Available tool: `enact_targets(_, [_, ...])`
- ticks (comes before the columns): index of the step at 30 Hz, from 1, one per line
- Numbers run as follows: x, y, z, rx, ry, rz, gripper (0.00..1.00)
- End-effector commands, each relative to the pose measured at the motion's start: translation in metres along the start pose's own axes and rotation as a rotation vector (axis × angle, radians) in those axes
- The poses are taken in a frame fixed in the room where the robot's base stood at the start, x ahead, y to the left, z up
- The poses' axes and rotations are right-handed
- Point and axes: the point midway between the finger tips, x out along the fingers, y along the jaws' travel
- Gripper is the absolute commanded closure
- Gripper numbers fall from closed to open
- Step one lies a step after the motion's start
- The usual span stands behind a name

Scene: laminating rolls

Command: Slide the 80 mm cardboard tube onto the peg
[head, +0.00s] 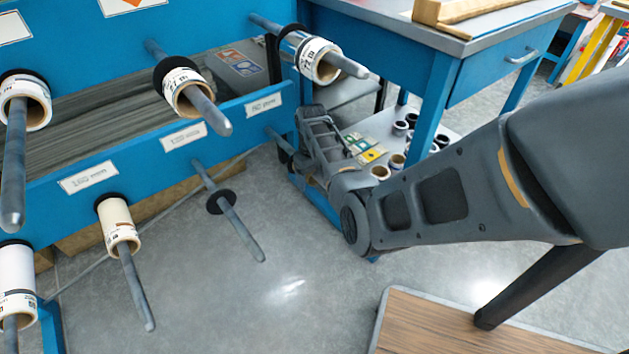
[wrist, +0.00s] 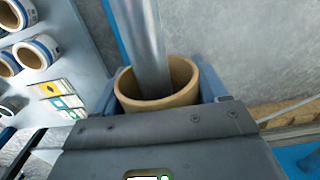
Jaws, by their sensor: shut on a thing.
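My gripper (wrist: 160,92) is shut on a brown cardboard tube (wrist: 183,80), with a grey finger on either side of it. In the wrist view a bare metal peg (wrist: 139,45) runs into the tube's open mouth, so the tube's end is around the peg. How far the peg reaches inside is hidden. In the head view my gripper (head: 314,125) is beside the right end of the blue rack. A peg (head: 275,137) there, under the rightmost label (head: 264,105), goes behind my gripper. The tube is hidden in this view.
Several other pegs on the rack (head: 240,110) stick out, some with white-wrapped rolls (head: 118,228). One lower peg (head: 240,225) carries only a black disc. A blue workbench (head: 440,75) with loose cores (head: 397,162) on its shelf stands close by. A wooden-topped table (head: 440,325) is in front.

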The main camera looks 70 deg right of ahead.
Motion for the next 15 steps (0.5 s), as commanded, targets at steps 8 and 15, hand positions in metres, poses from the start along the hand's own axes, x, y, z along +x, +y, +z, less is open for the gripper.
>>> enact_targets(8, [-0.0001,0.0000,0.0000,0.000,0.000,0.000,0.57])
enact_targets(15, [0.0000,0.0000,0.0002,0.000,0.000,0.000,0.19])
